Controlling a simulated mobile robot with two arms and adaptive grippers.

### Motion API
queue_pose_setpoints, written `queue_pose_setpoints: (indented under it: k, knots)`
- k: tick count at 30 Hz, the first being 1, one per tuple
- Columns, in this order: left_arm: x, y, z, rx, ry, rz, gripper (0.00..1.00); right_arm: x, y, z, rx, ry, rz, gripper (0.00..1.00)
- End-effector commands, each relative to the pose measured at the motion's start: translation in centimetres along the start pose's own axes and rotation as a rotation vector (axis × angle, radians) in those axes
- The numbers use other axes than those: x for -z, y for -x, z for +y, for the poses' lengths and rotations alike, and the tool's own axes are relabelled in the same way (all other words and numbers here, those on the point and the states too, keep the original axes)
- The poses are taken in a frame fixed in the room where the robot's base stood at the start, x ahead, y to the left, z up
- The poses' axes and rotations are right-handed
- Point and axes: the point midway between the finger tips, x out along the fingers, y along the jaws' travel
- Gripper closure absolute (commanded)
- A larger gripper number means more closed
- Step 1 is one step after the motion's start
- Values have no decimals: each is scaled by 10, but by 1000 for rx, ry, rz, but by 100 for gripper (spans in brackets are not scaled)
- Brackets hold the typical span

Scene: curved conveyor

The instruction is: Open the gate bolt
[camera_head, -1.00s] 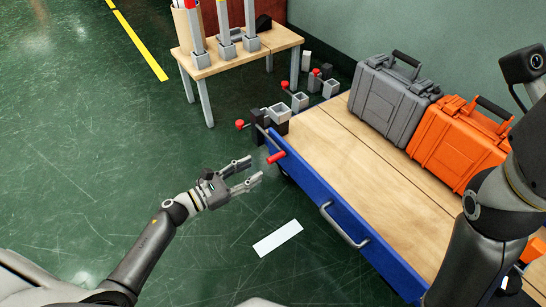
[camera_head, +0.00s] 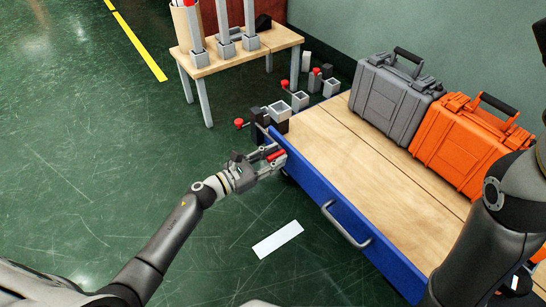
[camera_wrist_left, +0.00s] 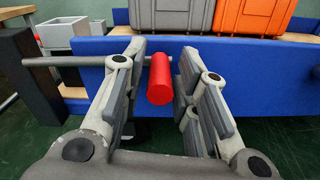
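The gate bolt has a red cylindrical handle (camera_head: 276,156) at the end of a thin grey rod, in front of the blue side gate (camera_head: 345,215) at its far left end. In the left wrist view the red handle (camera_wrist_left: 160,79) sits between the two fingers, with gaps on both sides. The rod (camera_wrist_left: 85,61) runs left to a dark post (camera_wrist_left: 28,75). My left gripper (camera_head: 273,154) is open around the handle. My right arm is at the right edge of the head view; its gripper is out of view.
A grey case (camera_head: 393,88) and an orange case (camera_head: 470,138) stand on the wooden deck (camera_head: 370,165). A grey bar handle (camera_head: 345,228) sticks out from the blue gate. A small wooden table (camera_head: 270,43) stands behind.

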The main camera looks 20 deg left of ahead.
Motion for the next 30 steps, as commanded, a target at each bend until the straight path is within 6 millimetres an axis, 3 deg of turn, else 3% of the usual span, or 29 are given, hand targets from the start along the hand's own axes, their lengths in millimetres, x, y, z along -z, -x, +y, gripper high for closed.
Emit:
queue_pose_setpoints:
  k: [1, 5, 26, 27, 30]
  knots:
    - [0, 0, 0, 0, 0, 0, 83, 0, 0, 0, 0, 0, 0, 100]
    - [0, 0, 0, 0, 0, 0, 100, 0, 0, 0, 0, 0, 0, 100]
    - [-1, 1, -10, 0, 0, 3, 100, 3, -3, -1, 6, 2, 10, 100]
    - [-1, 1, -10, 0, 0, 3, 82, 3, -3, -1, 6, 2, 12, 100]
    - [0, 1, -10, 0, 0, 3, 69, 4, -4, -1, 6, 2, 15, 100]
